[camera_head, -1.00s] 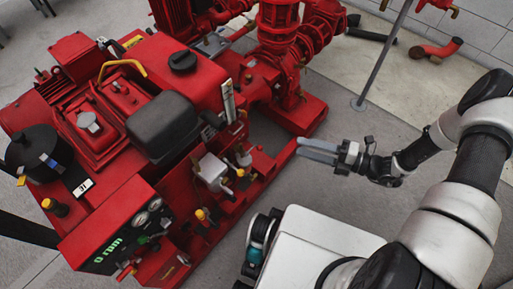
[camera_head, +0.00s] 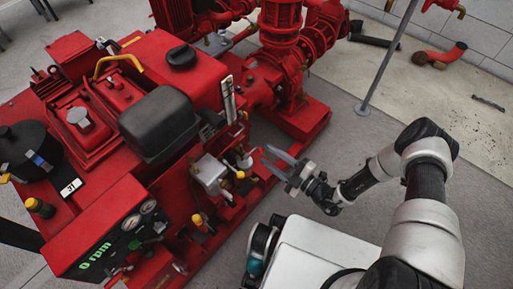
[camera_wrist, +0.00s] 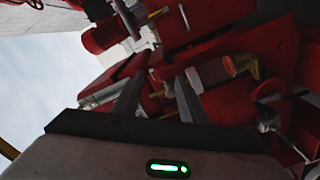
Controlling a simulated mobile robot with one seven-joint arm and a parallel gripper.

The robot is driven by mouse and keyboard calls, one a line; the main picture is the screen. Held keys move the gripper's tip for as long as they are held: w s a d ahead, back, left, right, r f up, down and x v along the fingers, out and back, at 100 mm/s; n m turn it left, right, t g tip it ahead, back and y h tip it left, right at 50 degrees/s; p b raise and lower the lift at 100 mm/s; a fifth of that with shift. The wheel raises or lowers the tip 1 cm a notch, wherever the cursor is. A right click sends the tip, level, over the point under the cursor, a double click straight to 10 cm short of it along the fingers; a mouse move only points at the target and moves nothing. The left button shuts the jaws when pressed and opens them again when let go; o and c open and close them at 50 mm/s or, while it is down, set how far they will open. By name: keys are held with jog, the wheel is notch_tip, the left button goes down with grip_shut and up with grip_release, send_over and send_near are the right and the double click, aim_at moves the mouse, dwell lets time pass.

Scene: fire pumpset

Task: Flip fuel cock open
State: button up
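The red pumpset (camera_head: 170,80) fills the left and middle of the head view. Several small valves and levers with yellow ends sit along its near side, one (camera_head: 240,174) beside a pale box and another (camera_head: 197,219) lower down. I cannot tell for sure which is the fuel cock. My gripper (camera_head: 272,158) is beside these fittings, to their right, with its fingers pointing left at the machine. In the wrist view my gripper (camera_wrist: 160,82) has its two fingers apart with nothing held between them. Red parts and brass-coloured fittings (camera_wrist: 248,65) lie beyond the fingertips.
The black muffler-like box (camera_head: 158,123) and the control panel (camera_head: 115,235) with a green "0 rpm" display stand left of the fittings. A red base rail (camera_head: 300,122) runs along the near side.

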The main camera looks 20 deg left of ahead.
aim_at(262, 151)
jog(key=b+x, duration=0.1)
jog(key=x, duration=0.6)
grip_shut()
